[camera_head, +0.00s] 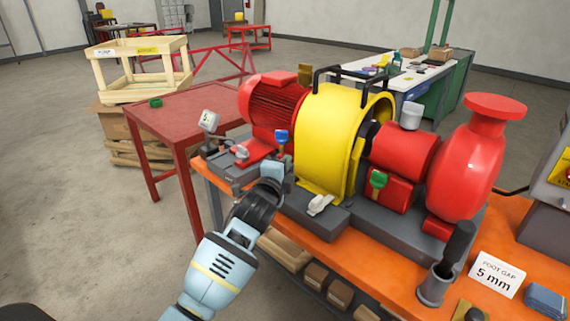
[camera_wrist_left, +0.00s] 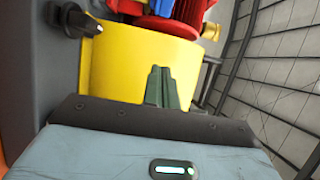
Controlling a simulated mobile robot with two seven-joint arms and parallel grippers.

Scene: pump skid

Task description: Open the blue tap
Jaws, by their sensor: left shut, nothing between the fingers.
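The blue tap (camera_head: 281,136) stands on the pump skid between the red motor and the yellow guard, its blue handle uppermost. My left gripper (camera_head: 286,163) is just below and in front of it in the head view. The hand partly hides the tap's lower part, and I cannot tell whether they touch. In the left wrist view the dark fingers (camera_wrist_left: 162,88) are together and empty, in front of a yellow surface. A small blue patch (camera_wrist_left: 187,10) shows at the top there; I cannot tell whether it is the tap. My right gripper is out of view.
The yellow guard (camera_head: 327,140) and red motor (camera_head: 272,100) stand close around the tap. A red table (camera_head: 185,112) stands left of the orange bench (camera_head: 375,255).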

